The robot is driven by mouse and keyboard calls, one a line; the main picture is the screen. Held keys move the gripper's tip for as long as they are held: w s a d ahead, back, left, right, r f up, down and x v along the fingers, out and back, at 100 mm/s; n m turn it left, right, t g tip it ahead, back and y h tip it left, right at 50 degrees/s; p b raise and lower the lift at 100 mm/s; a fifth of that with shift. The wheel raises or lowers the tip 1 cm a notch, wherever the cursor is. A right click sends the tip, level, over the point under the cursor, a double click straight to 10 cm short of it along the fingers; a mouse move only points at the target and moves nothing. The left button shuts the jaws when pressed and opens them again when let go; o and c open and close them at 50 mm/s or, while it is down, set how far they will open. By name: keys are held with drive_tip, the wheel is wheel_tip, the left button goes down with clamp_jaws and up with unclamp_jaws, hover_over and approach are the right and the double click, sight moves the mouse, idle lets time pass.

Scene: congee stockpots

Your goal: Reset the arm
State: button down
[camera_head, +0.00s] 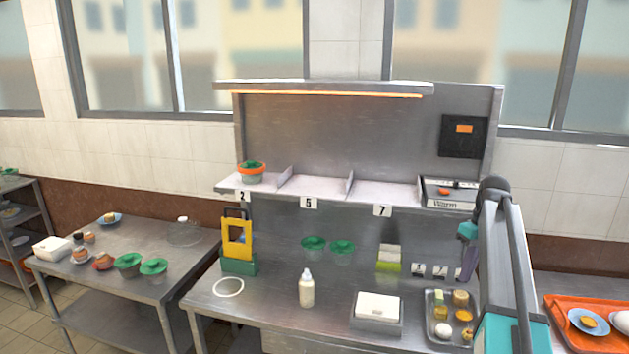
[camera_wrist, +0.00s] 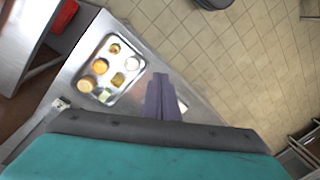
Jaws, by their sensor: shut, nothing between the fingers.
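My arm rises at the right of the head view, folded, with its end hanging down. My gripper (camera_head: 466,264) has purple fingers, pointing down above the steel counter (camera_head: 260,310), close to the metal tray (camera_head: 430,330). In the wrist view my gripper (camera_wrist: 161,100) shows with its fingers together and nothing between them. The tray (camera_wrist: 91,68) lies to the left of the fingers there, holding several small food items. The fingertips appear apart from the tray.
A shelf (camera_head: 330,190) with numbered bays carries a green-lidded bowl (camera_head: 251,175) at bay 2. A white bottle (camera_head: 306,290), a white-topped box (camera_head: 378,310) and a yellow-green stand (camera_head: 238,245) are on the counter. An orange tray (camera_head: 560,318) is at the far right. A side table (camera_head: 170,285) stands left.

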drive_tip(key=s+a+f+g+b, duration=0.2)
drive_tip(key=s+a+f, duration=0.3)
drive_tip(key=f, duration=0.9)
drive_tip(key=s+a+f+n+g+b, duration=0.15)
drive_tip(key=s+a+f, duration=0.4)
drive_tip(key=f, duration=0.75)
drive_tip(key=s+a+f+g+b, duration=0.1)
drive_tip(key=s+a+f+b, duration=0.15)
drive_tip(key=a+f, duration=0.8)
drive_tip(key=s+a+f+m+b, duration=0.2)
drive_tip(key=s+f, duration=1.2)
drive_tip(key=s, duration=0.1)
drive_tip(key=s+a+f+m+h+b, duration=0.1)
drive_tip(key=s+a+f+m+b, duration=0.1)
drive_tip(key=s+f, duration=1.2)
drive_tip(key=shift+s+a+f+m+g+h, duration=0.25)
drive_tip(key=shift+s+m+g+h, duration=0.1)
drive_tip(key=shift+s+m, duration=0.55)
